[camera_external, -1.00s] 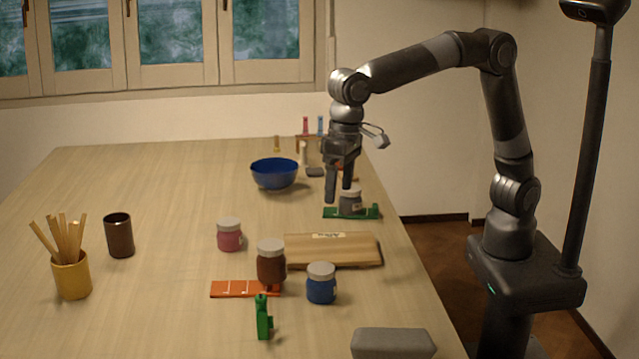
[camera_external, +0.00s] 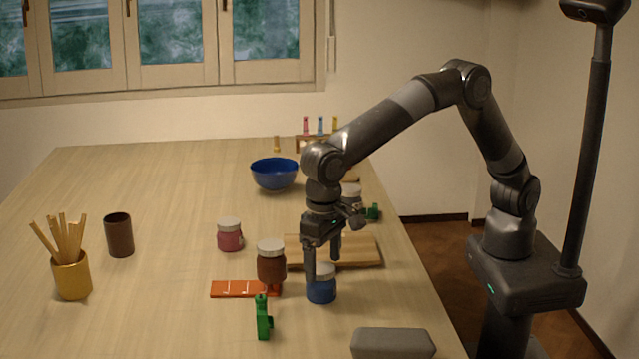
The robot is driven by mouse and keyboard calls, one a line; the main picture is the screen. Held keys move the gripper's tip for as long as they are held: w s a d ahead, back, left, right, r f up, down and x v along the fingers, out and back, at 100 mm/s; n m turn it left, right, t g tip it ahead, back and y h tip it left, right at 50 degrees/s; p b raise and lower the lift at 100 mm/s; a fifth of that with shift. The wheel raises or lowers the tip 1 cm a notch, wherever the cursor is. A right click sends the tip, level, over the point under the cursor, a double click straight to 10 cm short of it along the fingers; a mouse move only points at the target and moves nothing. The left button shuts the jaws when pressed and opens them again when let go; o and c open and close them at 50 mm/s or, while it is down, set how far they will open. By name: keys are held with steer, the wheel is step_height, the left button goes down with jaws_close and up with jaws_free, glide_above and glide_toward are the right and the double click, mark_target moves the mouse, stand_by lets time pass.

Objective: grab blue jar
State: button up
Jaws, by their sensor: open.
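The blue jar (camera_external: 321,291) with a pale lid stands upright near the front right of the table. My gripper (camera_external: 323,266) points down at the jar with its fingers apart and empty. One finger hangs in front of the left part of the lid; the other is to the right and a little behind. I cannot tell whether either finger touches the jar. Part of the lid is hidden by the finger.
A brown jar (camera_external: 271,265) stands close left of the blue jar, by an orange strip (camera_external: 232,289). A wooden board (camera_external: 365,251) lies behind. A green object (camera_external: 263,318) and a grey block (camera_external: 392,343) are in front. A pink jar (camera_external: 229,236) stands further left.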

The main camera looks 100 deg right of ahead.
mark_target(320, 268)
steer(key=f, duration=0.5)
steer(key=shift+w+a, duration=0.15)
steer(key=shift+w, duration=0.2)
steer(key=shift+c, duration=0.5)
steer(key=c, duration=1.1)
steer(key=shift+r, duration=0.15)
